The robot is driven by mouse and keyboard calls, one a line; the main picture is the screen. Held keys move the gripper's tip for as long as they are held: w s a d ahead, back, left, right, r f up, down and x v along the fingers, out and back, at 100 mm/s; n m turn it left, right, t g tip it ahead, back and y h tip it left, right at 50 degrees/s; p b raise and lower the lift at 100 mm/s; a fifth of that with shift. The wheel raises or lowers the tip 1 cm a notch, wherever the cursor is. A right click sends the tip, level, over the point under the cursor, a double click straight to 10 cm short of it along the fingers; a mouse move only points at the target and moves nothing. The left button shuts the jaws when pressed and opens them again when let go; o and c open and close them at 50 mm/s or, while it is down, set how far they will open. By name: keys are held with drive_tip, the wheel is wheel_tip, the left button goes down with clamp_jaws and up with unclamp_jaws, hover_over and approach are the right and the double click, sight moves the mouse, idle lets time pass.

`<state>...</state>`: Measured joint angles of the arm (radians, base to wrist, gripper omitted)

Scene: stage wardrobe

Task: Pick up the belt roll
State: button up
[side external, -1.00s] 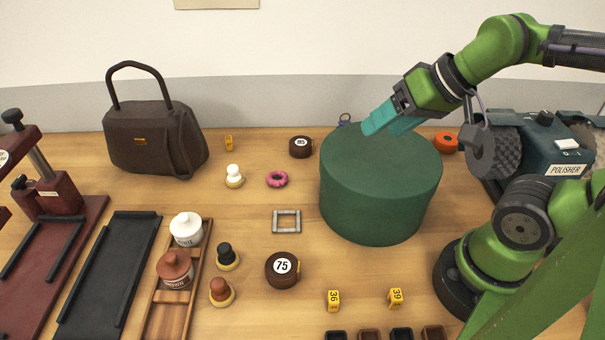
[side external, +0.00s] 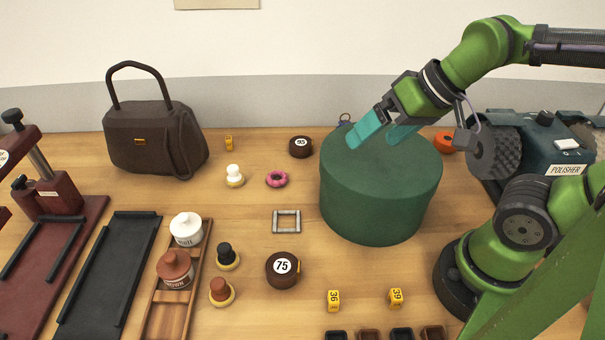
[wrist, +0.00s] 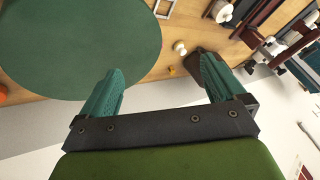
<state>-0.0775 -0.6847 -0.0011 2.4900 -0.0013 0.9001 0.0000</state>
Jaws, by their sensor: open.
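Two dark brown belt rolls lie on the table in the side external view. One, marked 75 (side external: 283,270), is at the front middle; the other, marked 95 (side external: 300,147), is at the back, left of the big green drum (side external: 380,195). I cannot tell either roll in the wrist view. My gripper (side external: 372,138) is open and empty, with teal fingers above the drum's top. In the wrist view my gripper (wrist: 160,68) shows its fingers spread wide, with the drum (wrist: 85,45) filling the upper left.
A dark handbag (side external: 150,138) stands at the back left. A pink ring (side external: 277,179), a grey square frame (side external: 287,221) and several brushes lie mid-table. A polisher (side external: 540,145) stands right and an orange roll (side external: 446,142) behind the drum. Yellow tags 36 (side external: 333,300) and 39 (side external: 395,297) are in front.

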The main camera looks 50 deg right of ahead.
drive_tip(key=w+a+f+n+g, duration=0.1)
drive_tip(key=a+g, duration=0.1)
drive_tip(key=a, duration=0.2)
drive_tip(key=w+a+f+g, duration=0.2)
drive_tip(key=a, duration=0.3)
drive_tip(key=m+g+h, duration=0.2)
drive_tip(key=m, duration=0.4)
hover_over(282, 267)
wheel_tip(282, 267, down, 3)
wheel_tip(282, 267, down, 17)
drive_tip(key=shift+c, duration=0.2)
